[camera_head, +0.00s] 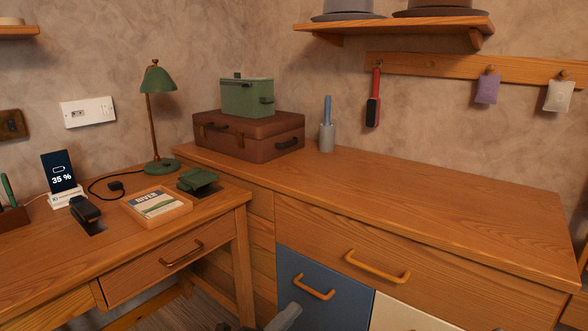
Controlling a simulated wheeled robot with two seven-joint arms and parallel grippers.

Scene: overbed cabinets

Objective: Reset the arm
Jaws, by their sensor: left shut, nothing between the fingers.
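My left gripper (286,317) shows only in part at the bottom edge, in front of the blue door (315,283) of the dresser. It is shut and empty, and apart from the door's handle as far as I can see. Most of my left arm is hidden below the frame. My right gripper is out of view.
The wooden desk (125,245) at left holds a green lamp (158,85), a phone on a stand (60,172), and a book in a tray (157,204). The dresser top (440,195) is mostly clear, with a brown suitcase (245,135) at its back left. A shelf (400,24) hangs above.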

